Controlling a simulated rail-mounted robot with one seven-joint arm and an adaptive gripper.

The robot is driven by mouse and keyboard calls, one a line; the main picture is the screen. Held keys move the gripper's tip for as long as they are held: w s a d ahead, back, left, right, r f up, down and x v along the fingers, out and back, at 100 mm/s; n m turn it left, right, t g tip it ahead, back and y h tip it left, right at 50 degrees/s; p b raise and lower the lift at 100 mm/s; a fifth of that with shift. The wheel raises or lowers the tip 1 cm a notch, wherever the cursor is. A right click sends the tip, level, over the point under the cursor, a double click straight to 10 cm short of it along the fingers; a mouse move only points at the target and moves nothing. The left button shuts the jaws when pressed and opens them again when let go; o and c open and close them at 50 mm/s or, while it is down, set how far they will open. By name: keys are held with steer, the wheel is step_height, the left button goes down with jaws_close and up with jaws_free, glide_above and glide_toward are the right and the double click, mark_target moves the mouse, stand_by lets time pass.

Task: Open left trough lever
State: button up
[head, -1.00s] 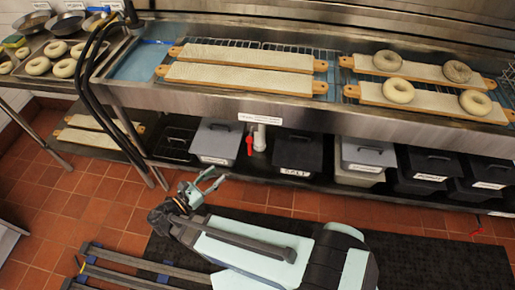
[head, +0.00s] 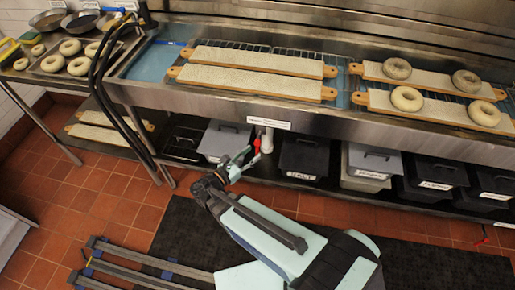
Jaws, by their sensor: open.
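The red left trough lever (head: 257,145) sits under the trough, beside a white drain pipe (head: 267,141). The lever hangs downward with its lower end near my gripper. My gripper (head: 250,157) is open, with its fingertips close to the lever's lower end. I cannot tell whether a finger touches the lever. The trough (head: 225,103) above holds long boards on wire racks. A second red lever (head: 483,234) shows at the lower right.
Grey and black lidded bins (head: 303,157) stand on the shelf on both sides of the pipe. Black hoses (head: 98,80) hang at the left end of the trough. Bagels (head: 407,99) lie on the right boards. The tiled floor (head: 113,187) at the left is clear.

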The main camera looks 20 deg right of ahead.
mark_target(257, 149)
steer(key=shift+x, duration=1.9)
steer(key=shift+a, duration=0.1)
jaws_close()
